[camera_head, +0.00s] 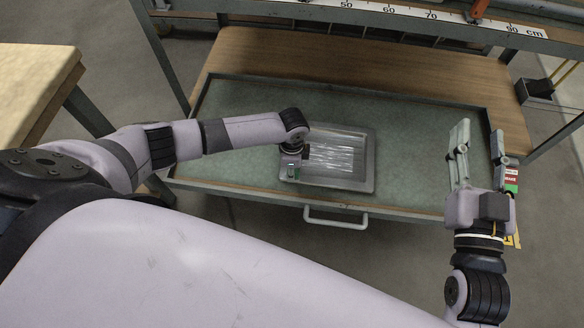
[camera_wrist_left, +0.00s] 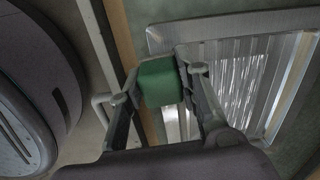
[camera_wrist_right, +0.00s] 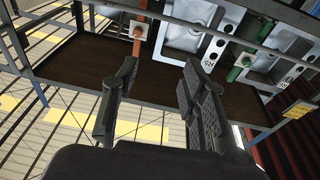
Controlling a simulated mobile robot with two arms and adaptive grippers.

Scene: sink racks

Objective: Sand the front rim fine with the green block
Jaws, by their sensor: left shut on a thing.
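A grey metal sink (camera_head: 368,160) with a shiny, ribbed middle lies on the green mat of the pulled-out drawer. It also shows in the left wrist view (camera_wrist_left: 230,32). My left gripper (camera_head: 291,172) is at its front left corner in the head view. In the left wrist view it (camera_wrist_left: 163,68) is shut on the green block (camera_wrist_left: 160,84), which is over the front rim. Contact between block and rim cannot be told. The gripper and block hide part of that rim. My right gripper (camera_head: 479,138) is open and empty, right of the sink; its fingers also show in the right wrist view (camera_wrist_right: 158,74).
The drawer (camera_head: 420,120) has a raised dark edge and a pale front handle (camera_head: 335,220). A wooden surface (camera_head: 350,80) and a ruler rail (camera_head: 400,10) lie behind it. A wooden table (camera_head: 35,85) stands at left. Several sinks on a rack (camera_wrist_right: 185,25) show in the right wrist view.

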